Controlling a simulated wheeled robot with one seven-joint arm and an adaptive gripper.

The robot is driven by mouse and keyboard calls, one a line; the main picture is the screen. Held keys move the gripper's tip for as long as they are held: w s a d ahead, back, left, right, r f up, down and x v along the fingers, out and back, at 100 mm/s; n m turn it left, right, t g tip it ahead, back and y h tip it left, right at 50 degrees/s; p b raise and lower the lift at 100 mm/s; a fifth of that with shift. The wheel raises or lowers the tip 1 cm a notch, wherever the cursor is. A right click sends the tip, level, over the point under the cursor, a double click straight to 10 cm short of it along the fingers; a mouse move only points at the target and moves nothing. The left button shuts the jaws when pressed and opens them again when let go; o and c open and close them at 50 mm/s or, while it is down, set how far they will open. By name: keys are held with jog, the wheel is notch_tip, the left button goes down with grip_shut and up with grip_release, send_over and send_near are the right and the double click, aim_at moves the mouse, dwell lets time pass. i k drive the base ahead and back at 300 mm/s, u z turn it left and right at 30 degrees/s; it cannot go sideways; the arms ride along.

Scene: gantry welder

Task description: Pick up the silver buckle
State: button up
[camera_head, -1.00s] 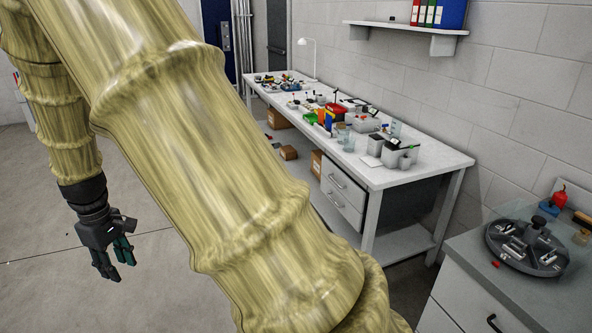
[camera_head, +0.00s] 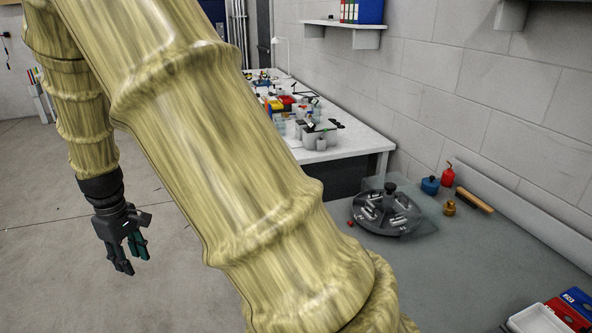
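A round dark tray (camera_head: 387,213) with a central knob stands on the grey worktop at right. Several small silver pieces (camera_head: 372,213) lie in its compartments. They are too small for me to tell which, if any, is the silver buckle. My gripper (camera_head: 135,265) hangs at the lower left over the open floor, far from the tray. Its fingers are apart with nothing between them.
Behind the tray are a red bottle (camera_head: 447,176), a blue container (camera_head: 430,185), a brass-coloured piece (camera_head: 449,208) and a brush (camera_head: 475,200). Coloured boxes (camera_head: 566,312) sit at the worktop's lower right. A cluttered white bench (camera_head: 352,146) stands further back. The left floor is clear.

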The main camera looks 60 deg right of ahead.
aim_at(368, 202)
jog(key=k, duration=0.35)
jog(key=z, duration=1.75)
jog(key=i, duration=1)
